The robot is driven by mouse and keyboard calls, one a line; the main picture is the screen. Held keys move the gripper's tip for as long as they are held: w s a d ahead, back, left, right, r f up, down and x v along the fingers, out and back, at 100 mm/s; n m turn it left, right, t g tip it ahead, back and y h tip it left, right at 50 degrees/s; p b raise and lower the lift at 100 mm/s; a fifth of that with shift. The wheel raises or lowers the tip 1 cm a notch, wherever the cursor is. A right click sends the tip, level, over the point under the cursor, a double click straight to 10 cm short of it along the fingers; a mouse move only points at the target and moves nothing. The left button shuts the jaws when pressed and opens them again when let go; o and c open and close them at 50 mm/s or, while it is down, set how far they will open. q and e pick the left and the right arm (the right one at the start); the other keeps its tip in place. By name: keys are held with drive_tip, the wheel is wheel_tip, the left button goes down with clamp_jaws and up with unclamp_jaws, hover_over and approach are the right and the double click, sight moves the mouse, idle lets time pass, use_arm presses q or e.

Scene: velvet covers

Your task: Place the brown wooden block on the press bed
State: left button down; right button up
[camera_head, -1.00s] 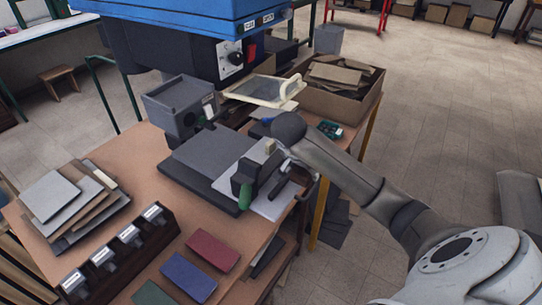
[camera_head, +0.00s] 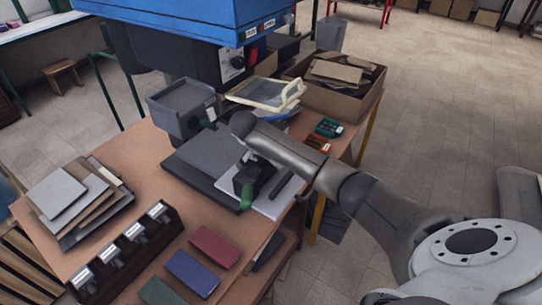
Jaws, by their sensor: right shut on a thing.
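My right gripper (camera_head: 250,160) points down below my wrist, which hides much of it. It is over the right part of the dark grey press bed (camera_head: 196,160). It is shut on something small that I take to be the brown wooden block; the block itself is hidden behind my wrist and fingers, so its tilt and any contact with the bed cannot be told. My left gripper is not in view.
A grey metal box (camera_head: 184,106) and a cream-framed tray (camera_head: 266,94) stand behind the bed. A cardboard box (camera_head: 338,98) is at the back right. Stacked boards (camera_head: 62,198), a dark stamp rack (camera_head: 126,254) and coloured pads (camera_head: 192,272) fill the left and front.

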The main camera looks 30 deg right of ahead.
drive_tip(key=shift+f, duration=0.2)
drive_tip(key=o, duration=1.2)
drive_tip(key=shift+f, duration=0.1)
drive_tip(key=shift+c, duration=0.2)
drive_tip(key=p+v, duration=0.1)
drive_tip(key=v, duration=1.1)
